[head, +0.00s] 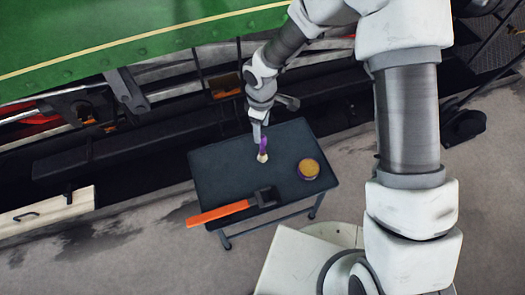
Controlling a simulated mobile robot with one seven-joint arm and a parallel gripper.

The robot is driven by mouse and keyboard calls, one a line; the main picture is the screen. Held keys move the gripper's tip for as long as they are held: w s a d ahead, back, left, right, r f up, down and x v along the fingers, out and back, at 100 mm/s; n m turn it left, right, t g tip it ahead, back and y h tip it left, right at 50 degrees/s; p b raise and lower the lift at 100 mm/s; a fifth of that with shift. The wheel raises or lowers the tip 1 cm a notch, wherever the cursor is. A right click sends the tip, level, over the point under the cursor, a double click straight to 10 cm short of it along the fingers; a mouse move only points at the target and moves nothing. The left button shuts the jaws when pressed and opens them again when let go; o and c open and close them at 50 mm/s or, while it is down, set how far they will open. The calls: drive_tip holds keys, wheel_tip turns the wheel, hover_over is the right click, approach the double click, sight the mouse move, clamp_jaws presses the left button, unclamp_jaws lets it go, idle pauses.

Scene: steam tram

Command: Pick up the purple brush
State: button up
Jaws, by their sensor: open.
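The purple brush (263,148) is on the dark table (218,176), near its far edge, with its pale bristles toward the table's middle. My gripper (257,136) is right at the far end of the brush's purple handle, coming from the far side of the table. Its jaws are open. From this angle I cannot tell whether the fingers are around the handle or just above it, and part of the handle may be hidden by them.
A hammer with an orange handle (217,213) and a dark head lies along the table's near edge, its handle overhanging the left side. A round tin (308,169) with yellowish contents stands at the right. The green tram (130,40) is behind. A pale box (45,212) is at left.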

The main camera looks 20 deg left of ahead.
sight(262, 142)
wheel_tip(262, 142, down, 9)
drive_tip(key=b, duration=0.2)
drive_tip(key=shift+w+d+r+b, duration=0.1)
drive_tip(key=shift+r+b, duration=0.05)
drive_tip(key=shift+b, duration=0.2)
drive_tip(key=shift+r, duration=0.1)
clamp_jaws()
